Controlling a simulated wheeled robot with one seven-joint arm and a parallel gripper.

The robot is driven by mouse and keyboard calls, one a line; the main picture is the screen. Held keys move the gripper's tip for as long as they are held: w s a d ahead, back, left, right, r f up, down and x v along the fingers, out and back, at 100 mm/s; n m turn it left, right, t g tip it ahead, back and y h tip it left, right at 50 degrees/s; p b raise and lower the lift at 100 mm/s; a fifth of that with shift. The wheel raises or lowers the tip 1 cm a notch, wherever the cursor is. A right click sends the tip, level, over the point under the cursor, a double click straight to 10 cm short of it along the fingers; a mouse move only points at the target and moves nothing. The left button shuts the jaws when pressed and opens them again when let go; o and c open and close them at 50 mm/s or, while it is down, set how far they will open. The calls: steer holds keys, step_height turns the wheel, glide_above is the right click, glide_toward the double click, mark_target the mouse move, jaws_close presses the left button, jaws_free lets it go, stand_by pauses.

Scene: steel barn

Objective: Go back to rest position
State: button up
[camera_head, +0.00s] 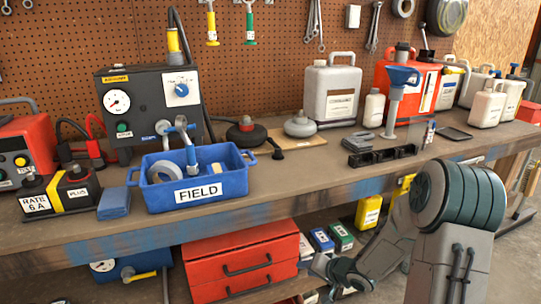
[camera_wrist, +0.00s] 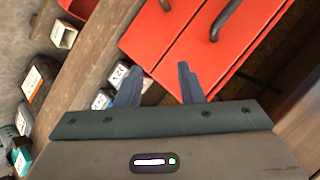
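My arm is folded low at the right in the head view, in front of the workbench (camera_head: 330,185). In the wrist view my gripper (camera_wrist: 158,84) shows two fingers spread apart with nothing held between them. Beyond the fingers is a red toolbox (camera_wrist: 178,42) with dark handles. The same red toolbox (camera_head: 243,262) sits below the bench top in the head view. My fingertips are hidden in the head view.
A blue bin (camera_head: 200,200) labelled FIELD stands near the bench's front edge. Small boxes (camera_head: 341,236) and a yellow container (camera_head: 368,212) are on the lower shelf near my arm. Several jugs stand along the back. Concrete floor shows at the right.

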steer(key=s+d+r+h+p, duration=0.2)
steer(key=d+r+h+p, duration=0.1)
steer(key=r, duration=0.5)
steer(key=s+d+r+n+g+h+p, duration=0.1)
steer(key=s+d+r+h+p, duration=0.15)
steer(key=r, duration=0.55)
steer(key=s+d+r+h+p, duration=0.2)
steer(key=r+h+p, duration=0.15)
steer(key=r, duration=0.35)
steer(key=s+a+r+n+g+y+p, duration=0.1)
steer(key=s+r+p, duration=0.3)
steer(key=s+r, duration=0.4)
steer(key=s+a+r+n+g+y+p, duration=0.1)
steer(key=s+a+r+g+p, duration=0.2)
steer(key=s+r+p, duration=0.2)
steer(key=s+r, duration=0.3)
steer(key=s, duration=0.4)
